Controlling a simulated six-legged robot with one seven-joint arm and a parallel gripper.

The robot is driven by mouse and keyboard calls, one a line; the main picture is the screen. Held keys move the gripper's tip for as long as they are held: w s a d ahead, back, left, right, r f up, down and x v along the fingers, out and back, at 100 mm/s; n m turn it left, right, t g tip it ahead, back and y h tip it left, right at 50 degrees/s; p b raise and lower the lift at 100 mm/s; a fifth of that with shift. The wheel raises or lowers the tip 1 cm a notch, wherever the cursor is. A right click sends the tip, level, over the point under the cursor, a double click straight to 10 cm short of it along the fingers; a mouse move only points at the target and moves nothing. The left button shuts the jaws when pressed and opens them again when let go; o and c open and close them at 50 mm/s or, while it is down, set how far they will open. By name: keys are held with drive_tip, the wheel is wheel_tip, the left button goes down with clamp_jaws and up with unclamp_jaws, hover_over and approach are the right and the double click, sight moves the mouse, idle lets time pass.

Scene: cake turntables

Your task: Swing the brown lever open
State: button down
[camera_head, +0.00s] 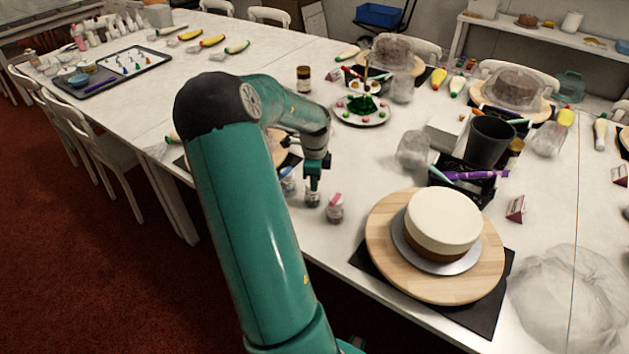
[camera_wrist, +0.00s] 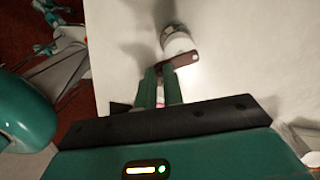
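In the wrist view a brown lever (camera_wrist: 186,60), a short flat bar, lies against the near side of a small pale round jar (camera_wrist: 177,42). My gripper (camera_wrist: 160,72) points at its left end. The two green fingers stand a little apart, with a narrow gap between them. The fingertips overlap the lever's end in the picture; I cannot tell whether they touch it. In the head view my gripper (camera_head: 313,188) points down over a small jar (camera_head: 312,197) near the table's front edge. The lever cannot be made out there.
A pink-topped jar (camera_head: 335,209) stands just right of my gripper, and a blue-labelled jar (camera_head: 288,181) just left. A cake (camera_head: 443,218) on a wooden turntable (camera_head: 385,250) stands further right. A black organizer (camera_head: 462,187) with pens and a decorated plate (camera_head: 345,119) are behind.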

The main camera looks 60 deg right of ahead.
drive_tip(key=shift+s+n, duration=0.1)
drive_tip(key=shift+n, duration=0.2)
drive_tip(key=shift+s+d+n, duration=0.4)
drive_tip(key=shift+d+n, duration=0.4)
drive_tip(key=shift+n, duration=1.55)
drive_tip(key=shift+s+d+n, duration=0.35)
drive_tip(key=shift+d+n, duration=0.45)
drive_tip(key=shift+n, duration=1.5)
drive_tip(key=shift+s+d+n, duration=0.4)
drive_tip(key=shift+d+n, duration=0.4)
drive_tip(key=shift+n, duration=1.55)
drive_tip(key=c, duration=1.5)
unclamp_jaws()
